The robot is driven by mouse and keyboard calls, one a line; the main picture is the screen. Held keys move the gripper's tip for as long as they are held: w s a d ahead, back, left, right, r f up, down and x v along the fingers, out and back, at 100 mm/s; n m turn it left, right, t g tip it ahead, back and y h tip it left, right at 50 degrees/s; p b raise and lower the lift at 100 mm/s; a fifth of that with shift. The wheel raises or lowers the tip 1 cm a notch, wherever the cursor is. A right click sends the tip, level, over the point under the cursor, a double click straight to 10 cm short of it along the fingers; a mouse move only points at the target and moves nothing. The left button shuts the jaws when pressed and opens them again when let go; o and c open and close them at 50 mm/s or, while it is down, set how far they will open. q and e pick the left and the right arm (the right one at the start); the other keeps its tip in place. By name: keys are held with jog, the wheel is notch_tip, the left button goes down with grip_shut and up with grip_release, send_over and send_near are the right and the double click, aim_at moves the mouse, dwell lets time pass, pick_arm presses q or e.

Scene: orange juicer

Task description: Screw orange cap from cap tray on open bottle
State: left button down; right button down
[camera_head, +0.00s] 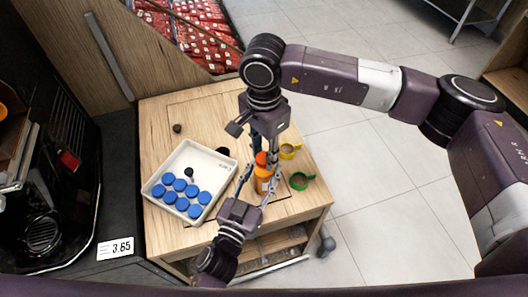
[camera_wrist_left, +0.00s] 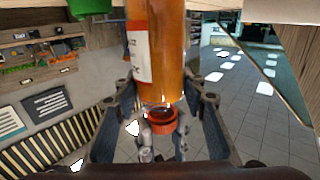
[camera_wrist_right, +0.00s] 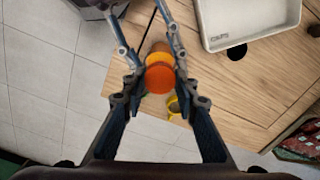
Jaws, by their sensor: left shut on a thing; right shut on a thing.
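The orange juice bottle (camera_head: 263,184) stands between the fingers of my left gripper (camera_head: 255,180), which is shut on it. Its body and white label show close up in the left wrist view (camera_wrist_left: 158,60). My right gripper (camera_head: 262,148) is shut on an orange cap (camera_head: 261,158) over the bottle's mouth end. In the left wrist view the cap (camera_wrist_left: 162,121) shows a dark inside facing the bottle and looks slightly apart from it. In the right wrist view the cap (camera_wrist_right: 160,78) sits between the fingertips. The white cap tray (camera_head: 206,158) holds several blue caps (camera_head: 186,189).
A yellow strainer-like cup (camera_head: 290,150) and a green one (camera_head: 301,181) are right of the bottle. The wooden table (camera_head: 180,108) has bare space behind the tray. A dark knob (camera_head: 177,128) is at its back left. A black machine (camera_head: 45,200) stands at the left.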

jog(key=m, duration=0.7)
jog(key=shift+m, duration=0.4)
jog(key=m, duration=0.7)
jog(key=shift+m, duration=0.3)
jog(key=m, duration=1.5)
jog(key=c, duration=1.4)
grip_release()
jog(key=shift+c, duration=0.2)
